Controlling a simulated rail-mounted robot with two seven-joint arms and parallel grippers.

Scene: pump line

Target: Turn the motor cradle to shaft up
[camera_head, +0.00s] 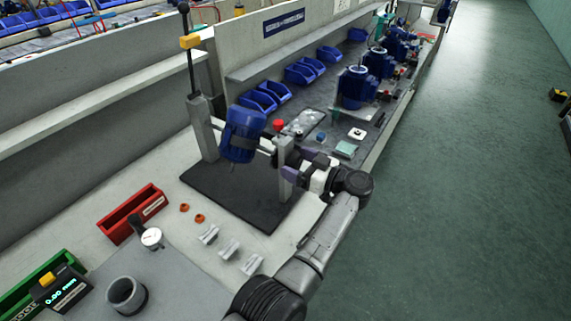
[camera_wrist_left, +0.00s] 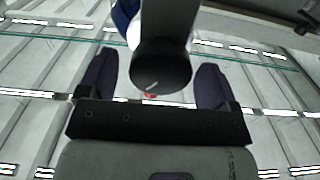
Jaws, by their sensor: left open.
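The motor cradle has two grey posts on a black mat, the right-hand post (camera_head: 286,168) nearest my arm. The blue motor (camera_head: 242,135) hangs between the posts, tilted; where its shaft points is not clear. My left gripper (camera_head: 291,171) is at the outer side of the right-hand post. In the left wrist view its two dark fingers (camera_wrist_left: 154,80) are open, one on each side of a round black knob (camera_wrist_left: 162,70), with gaps visible on both sides. Part of something blue shows behind the knob. My right gripper is not in view.
A lever with a yellow block (camera_head: 190,42) rises above the left post. Small grey blocks (camera_head: 229,249), orange rings (camera_head: 199,218) and a red bin (camera_head: 131,213) lie in front. Blue bins (camera_head: 258,102) and more motors (camera_head: 356,88) stand farther along the bench.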

